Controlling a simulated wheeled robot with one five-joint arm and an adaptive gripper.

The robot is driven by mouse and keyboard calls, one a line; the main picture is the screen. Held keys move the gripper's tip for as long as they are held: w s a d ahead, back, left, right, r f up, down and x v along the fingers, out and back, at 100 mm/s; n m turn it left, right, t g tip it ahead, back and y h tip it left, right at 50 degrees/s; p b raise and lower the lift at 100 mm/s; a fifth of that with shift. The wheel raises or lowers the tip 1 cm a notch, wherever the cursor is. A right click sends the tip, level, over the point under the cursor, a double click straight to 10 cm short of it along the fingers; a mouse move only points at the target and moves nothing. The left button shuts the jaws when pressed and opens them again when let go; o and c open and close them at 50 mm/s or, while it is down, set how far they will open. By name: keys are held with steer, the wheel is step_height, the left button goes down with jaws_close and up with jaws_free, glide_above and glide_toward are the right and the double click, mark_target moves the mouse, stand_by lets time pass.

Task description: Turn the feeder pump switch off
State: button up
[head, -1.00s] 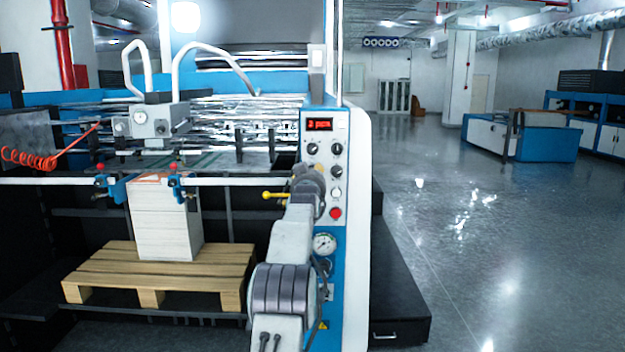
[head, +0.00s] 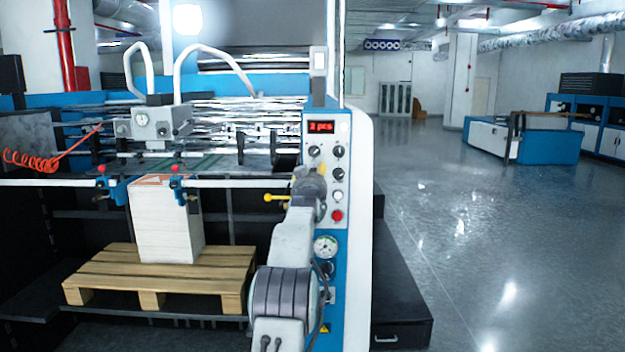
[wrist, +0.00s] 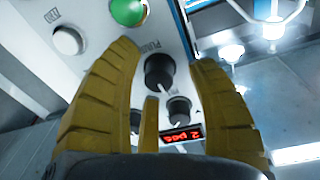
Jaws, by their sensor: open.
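The pump switch is a black rotary knob (wrist: 158,72) with lettering that looks like PUMP beside it, on the white control panel (wrist: 95,22) in the wrist view. A pale mark shows at its lower edge, towards the lower right. My gripper (wrist: 165,68) is open, with one yellow-brown finger on each side of the knob. I cannot tell whether the fingers touch it. In the head view my gripper (head: 311,184) is at the panel's left part and hides this knob.
Close by on the panel are a smaller black knob (wrist: 178,108), a red "2 pcs" display (wrist: 182,134), a green button (wrist: 128,10) and a white button (wrist: 68,40).

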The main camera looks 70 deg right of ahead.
steer(key=shift+a+r, duration=0.1)
steer(key=shift+a, duration=0.05)
steer(key=v, duration=1.1)
steer(key=shift+a, duration=0.3)
steer(key=shift+s, duration=0.15)
stand_by(0.7)
